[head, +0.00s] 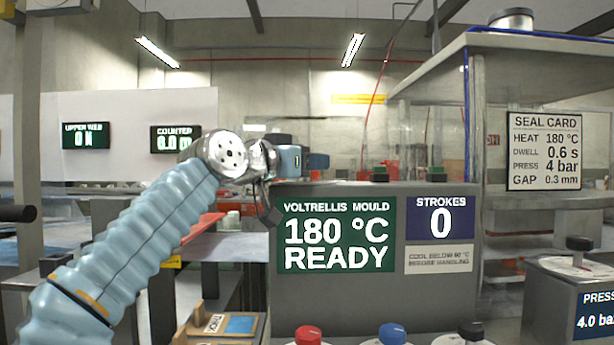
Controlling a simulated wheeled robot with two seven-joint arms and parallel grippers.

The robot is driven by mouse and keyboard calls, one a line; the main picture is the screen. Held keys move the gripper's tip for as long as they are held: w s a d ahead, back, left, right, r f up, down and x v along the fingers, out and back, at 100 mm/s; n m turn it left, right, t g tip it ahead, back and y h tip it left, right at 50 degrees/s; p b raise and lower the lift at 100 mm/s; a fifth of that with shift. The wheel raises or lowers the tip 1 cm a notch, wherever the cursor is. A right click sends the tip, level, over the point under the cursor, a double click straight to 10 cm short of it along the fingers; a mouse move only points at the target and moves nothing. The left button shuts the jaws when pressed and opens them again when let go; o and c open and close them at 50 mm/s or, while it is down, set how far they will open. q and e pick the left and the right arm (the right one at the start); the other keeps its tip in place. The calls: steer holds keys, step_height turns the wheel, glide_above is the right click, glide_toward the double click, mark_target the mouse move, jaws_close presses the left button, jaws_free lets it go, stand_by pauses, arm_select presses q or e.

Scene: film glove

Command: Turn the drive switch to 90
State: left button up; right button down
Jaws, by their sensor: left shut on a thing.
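My left arm comes in from the left, and its gripper (268,205) is at the upper left edge of the grey mould cabinet (440,300). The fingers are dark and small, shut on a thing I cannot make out. No label in view reads "drive switch", so I cannot tell which control it is. Red (308,335), blue (392,333) and black (471,330) knobs show along the bottom edge; the black one sits on a pale dial. My right gripper is not in view.
The cabinet's green display (336,235) reads 180 °C READY, and the strokes panel (440,219) reads 0. A pressure box (568,300) with a black-knobbed dial stands at right. A seal card (544,151) hangs behind it.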

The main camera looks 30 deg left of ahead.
arm_select(q)
steer(key=shift+m+g+h+b, duration=0.3)
steer(key=shift+m+g+h, duration=0.2)
steer(key=shift+m+h, duration=1.15)
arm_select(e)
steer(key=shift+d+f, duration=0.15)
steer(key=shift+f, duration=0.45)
arm_select(q)
steer(key=shift+h, duration=0.65)
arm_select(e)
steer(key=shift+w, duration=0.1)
arm_select(q)
steer(key=o, duration=1)
steer(key=shift+c, duration=0.2)
steer(key=shift+s, duration=0.1)
steer(key=shift+s+a, duration=0.1)
steer(key=shift+s, duration=0.1)
steer(key=b+v, duration=0.4)
steer(key=v, duration=0.9)
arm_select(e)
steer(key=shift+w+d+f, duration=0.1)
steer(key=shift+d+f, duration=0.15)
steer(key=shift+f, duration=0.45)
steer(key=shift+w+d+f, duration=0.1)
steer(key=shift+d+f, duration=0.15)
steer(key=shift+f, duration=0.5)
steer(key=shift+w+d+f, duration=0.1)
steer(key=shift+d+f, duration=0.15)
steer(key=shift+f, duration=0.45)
